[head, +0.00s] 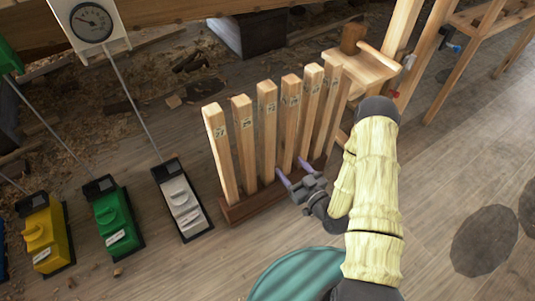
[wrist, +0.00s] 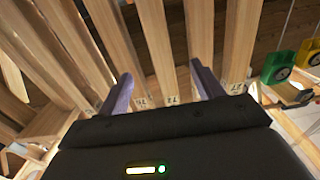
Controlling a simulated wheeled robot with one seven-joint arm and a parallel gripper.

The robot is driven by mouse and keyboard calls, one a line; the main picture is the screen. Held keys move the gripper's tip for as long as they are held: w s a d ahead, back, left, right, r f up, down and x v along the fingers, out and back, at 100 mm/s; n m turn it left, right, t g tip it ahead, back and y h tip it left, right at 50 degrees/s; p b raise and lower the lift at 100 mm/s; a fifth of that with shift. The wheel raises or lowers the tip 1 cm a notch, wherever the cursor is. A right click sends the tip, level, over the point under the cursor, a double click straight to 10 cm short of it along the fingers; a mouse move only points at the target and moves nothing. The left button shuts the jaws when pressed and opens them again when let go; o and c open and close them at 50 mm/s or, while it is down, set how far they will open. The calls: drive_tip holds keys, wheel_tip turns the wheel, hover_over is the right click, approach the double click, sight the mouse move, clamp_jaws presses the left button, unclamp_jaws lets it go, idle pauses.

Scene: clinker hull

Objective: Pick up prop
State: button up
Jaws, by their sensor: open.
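Several pale wooden props (head: 267,130) stand upright in a row in a dark wooden base rack (head: 238,210) in the head view, each with a small printed label near its top. My gripper (head: 290,164) is open, with its two purple fingers pointing at the lower part of a prop (head: 289,120) toward the right of the row. In the wrist view the fingers of my gripper (wrist: 161,70) are apart, and one prop (wrist: 155,45) shows between them. I cannot tell whether the fingers reach around it or stop short. The gripper holds nothing.
White (head: 182,204), green (head: 115,216) and yellow (head: 45,236) boxes stand left of the rack. A wooden stand with a mallet (head: 353,38) is behind the row's right end. A teal round object (head: 300,275) lies in front.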

sight(271, 143)
drive_tip(key=b+x, duration=0.4)
drive_tip(key=x, duration=0.7)
drive_tip(key=shift+w+a+f, duration=0.1)
drive_tip(key=shift+a, duration=0.05)
drive_tip(key=shift+w+a, duration=0.2)
drive_tip(key=shift+w, duration=0.2)
drive_tip(key=shift+w+a+b, duration=0.3)
drive_tip(key=shift+w+b, duration=0.2)
drive_tip(key=shift+b, duration=0.15)
drive_tip(key=b+x, duration=0.2)
drive_tip(key=x, duration=0.2)
drive_tip(key=shift+r, duration=0.25)
clamp_jaws()
